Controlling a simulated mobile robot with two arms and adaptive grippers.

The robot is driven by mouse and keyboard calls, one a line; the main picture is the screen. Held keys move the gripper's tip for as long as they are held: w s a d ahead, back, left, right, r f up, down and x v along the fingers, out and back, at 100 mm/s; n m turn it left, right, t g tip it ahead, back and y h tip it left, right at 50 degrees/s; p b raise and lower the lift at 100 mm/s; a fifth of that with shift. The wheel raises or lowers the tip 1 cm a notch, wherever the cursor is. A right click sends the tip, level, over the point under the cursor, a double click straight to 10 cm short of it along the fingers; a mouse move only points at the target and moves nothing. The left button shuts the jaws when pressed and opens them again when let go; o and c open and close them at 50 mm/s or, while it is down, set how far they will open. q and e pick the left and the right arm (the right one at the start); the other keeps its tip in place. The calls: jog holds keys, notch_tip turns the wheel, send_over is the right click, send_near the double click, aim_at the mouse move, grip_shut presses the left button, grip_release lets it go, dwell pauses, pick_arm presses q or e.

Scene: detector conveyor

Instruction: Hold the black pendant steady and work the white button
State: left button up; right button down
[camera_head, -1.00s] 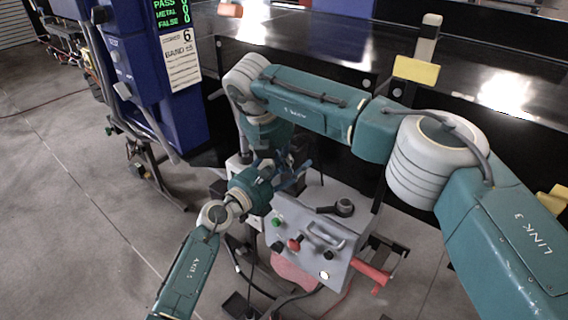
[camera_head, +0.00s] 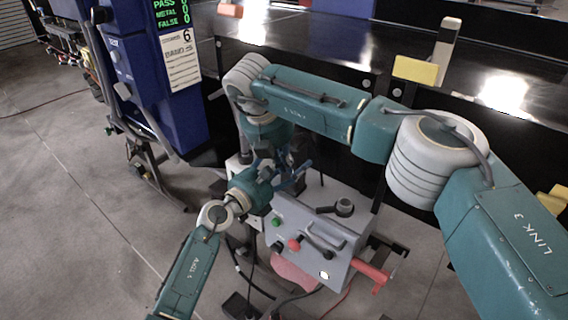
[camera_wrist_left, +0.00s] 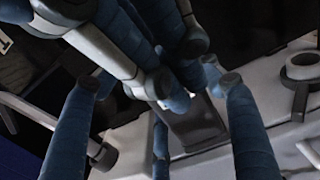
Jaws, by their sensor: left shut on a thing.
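My left gripper (camera_head: 294,180) reaches in from the lower left in the head view, its blue fingers near the grey console. In the left wrist view its fingers (camera_wrist_left: 160,125) are closed around a dark block, which looks like the black pendant (camera_wrist_left: 196,124). My right gripper (camera_head: 268,163) hangs close above it, at the end of the arm coming from the right. Blue and grey fingers enter the left wrist view from the top, close to the block. I cannot tell whether they are open or touch it. I cannot make out a white button on the block.
The grey console (camera_head: 290,262) carries a green button (camera_head: 276,222), a red knob (camera_head: 294,244), a dark handle and a pale round button (camera_head: 325,275). A red handle (camera_head: 371,277) sticks out at its right. A blue cabinet (camera_head: 170,110) stands left, the dark conveyor (camera_head: 330,45) behind.

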pick_arm(q)
jog(key=shift+a+f, duration=0.1)
jog(key=shift+a, duration=0.1)
jog(key=shift+d, duration=0.15)
pick_arm(e)
jog(key=v, duration=1)
jog(key=shift+a, duration=0.15)
pick_arm(q)
jog(key=o, duration=1.6)
jog(key=shift+d, duration=0.1)
jog(key=shift+s, duration=0.1)
